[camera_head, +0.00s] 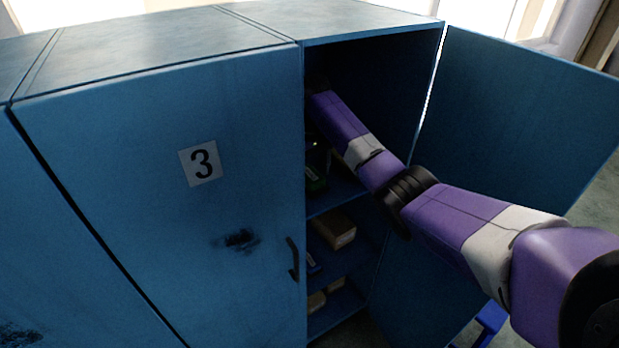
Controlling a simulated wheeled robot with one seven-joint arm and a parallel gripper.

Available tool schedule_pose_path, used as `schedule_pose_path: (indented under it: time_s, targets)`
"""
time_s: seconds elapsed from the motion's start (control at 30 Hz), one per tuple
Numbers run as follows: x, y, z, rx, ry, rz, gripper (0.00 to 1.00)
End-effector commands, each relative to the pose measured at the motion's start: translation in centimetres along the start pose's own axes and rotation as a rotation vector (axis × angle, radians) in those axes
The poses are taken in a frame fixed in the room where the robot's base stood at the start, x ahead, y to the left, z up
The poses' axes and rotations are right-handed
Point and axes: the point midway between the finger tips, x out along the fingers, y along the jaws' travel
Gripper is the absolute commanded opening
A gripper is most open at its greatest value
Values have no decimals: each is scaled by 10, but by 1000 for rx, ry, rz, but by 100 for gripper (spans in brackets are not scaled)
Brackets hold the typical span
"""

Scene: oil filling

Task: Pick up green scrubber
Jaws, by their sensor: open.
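My purple arm reaches from the right through the open doorway of the blue cabinet (375,33) into its dark upper part. Its far end runs behind the edge of the closed door, and I cannot make out my gripper there. A dark object with a greenish part (317,180) shows on the upper shelf, just right of the closed door's edge and below the arm. It is too dark to tell whether this is the green scrubber. No other green thing shows clearly.
The left door (150,190), marked 3, is closed. The right door (525,125) stands wide open beside my arm. Boxes lie on the shelves below, one on the middle shelf (335,230). A blue object (489,322) is on the floor at lower right.

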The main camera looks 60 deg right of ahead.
Motion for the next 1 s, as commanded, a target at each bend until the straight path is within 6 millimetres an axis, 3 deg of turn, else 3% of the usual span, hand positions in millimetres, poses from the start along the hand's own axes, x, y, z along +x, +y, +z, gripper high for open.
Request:
schedule_pose_path:
  time_s: [0.13,0.37,0.47,0.7,0.73,1.0]
  targets:
    - [13,-1,0,-1,-1,0,87]
    - [15,-1,0,-2,1,0,87]
    - [15,-1,0,-2,1,0,72]
    - [15,-1,0,-2,1,0,24]
    - [15,-1,0,-2,1,0,21]
    - [14,0,0,-2,1,0,21]
